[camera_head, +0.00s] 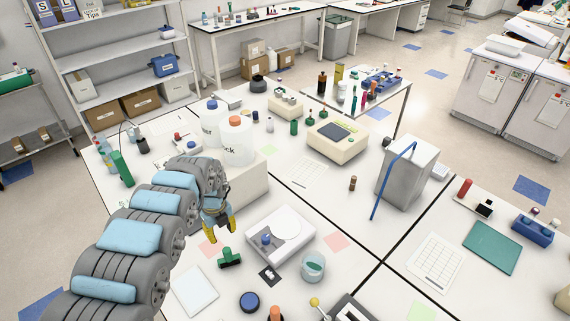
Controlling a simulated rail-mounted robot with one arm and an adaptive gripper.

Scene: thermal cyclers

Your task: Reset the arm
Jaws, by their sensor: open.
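My gripper (218,229) hangs over the left part of the white bench, at the end of my grey and light-blue arm that reaches in from the lower left. Its two yellow fingertips point down and stand apart with nothing between them, so it is open and empty. It is above the bench top, close to a pink paper square and a green item (229,258). My arm hides part of the bench's left side.
A white balance (281,238) stands right of my gripper, with a beaker (313,267) in front of it. Two large bottles (237,140) stand by a beige block (247,184) behind. A grey box with a blue tube (405,172) stands farther right. Free bench lies around the centre.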

